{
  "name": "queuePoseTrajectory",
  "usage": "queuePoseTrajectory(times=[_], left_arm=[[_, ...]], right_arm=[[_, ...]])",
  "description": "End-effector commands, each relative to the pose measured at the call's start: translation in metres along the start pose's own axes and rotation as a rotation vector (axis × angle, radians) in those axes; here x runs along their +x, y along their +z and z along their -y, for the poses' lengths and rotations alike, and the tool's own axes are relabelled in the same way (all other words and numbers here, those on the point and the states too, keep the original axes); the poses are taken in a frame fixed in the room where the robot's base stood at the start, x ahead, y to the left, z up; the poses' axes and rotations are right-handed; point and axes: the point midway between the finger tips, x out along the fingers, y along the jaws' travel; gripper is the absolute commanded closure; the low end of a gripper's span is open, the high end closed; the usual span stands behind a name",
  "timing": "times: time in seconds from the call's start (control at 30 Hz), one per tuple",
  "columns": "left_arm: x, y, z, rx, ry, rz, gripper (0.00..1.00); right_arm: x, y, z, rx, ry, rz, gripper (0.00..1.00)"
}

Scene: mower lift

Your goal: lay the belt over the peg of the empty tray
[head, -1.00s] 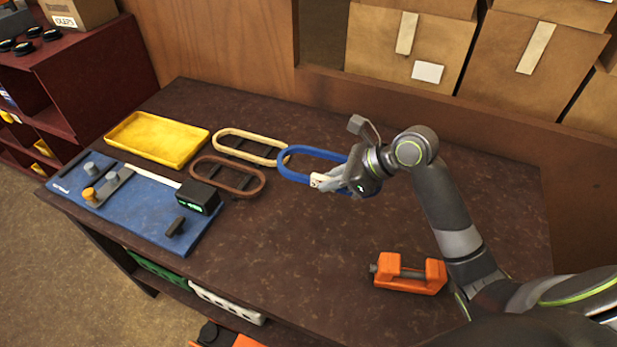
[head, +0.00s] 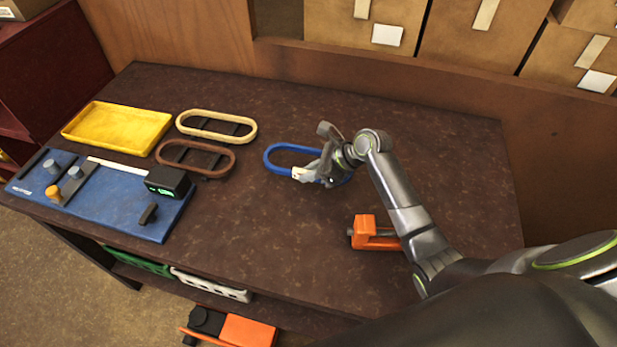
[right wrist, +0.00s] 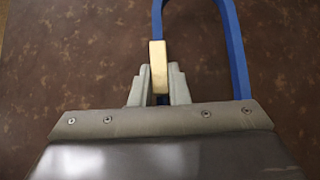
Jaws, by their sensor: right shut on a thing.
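The blue belt (head: 267,158) is a long closed loop over the middle of the bench. It also shows in the right wrist view (right wrist: 237,55), running up out of the picture. My right gripper (head: 303,174) is shut on the near side of this loop. In the right wrist view a tan block (right wrist: 158,66) on the belt sits between the pale fingertips. Part of the loop's right end is hidden behind the gripper. A yellow tray (head: 118,128) with nothing in it lies at the back left. My left gripper is not in view.
A cream loop (head: 250,130) and a brown loop (head: 229,164) lie around dark holders left of the belt. A blue board (head: 115,210) with knobs and a black box (head: 168,182) is front left. An orange clamp (head: 365,229) stands front right. The bench (head: 260,240) is clear between.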

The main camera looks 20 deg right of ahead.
Motion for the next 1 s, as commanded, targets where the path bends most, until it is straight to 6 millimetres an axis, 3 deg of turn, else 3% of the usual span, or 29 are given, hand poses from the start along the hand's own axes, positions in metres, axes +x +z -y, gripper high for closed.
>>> queuePoseTrajectory(times=[0.2,0.57,0.6,0.73,1.0], left_arm=[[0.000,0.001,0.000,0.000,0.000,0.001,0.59],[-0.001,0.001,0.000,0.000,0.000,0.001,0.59],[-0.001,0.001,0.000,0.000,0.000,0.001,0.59],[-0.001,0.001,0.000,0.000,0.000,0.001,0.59],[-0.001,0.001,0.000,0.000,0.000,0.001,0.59]], right_arm=[[0.021,-0.021,-0.001,0.002,0.002,-0.001,1.00],[0.023,-0.023,0.000,0.001,0.000,0.000,1.00],[0.024,-0.024,0.000,0.001,0.000,0.000,0.82],[0.024,-0.024,0.000,0.001,0.000,0.000,0.65],[0.024,-0.024,0.000,0.001,0.000,0.000,0.63]])
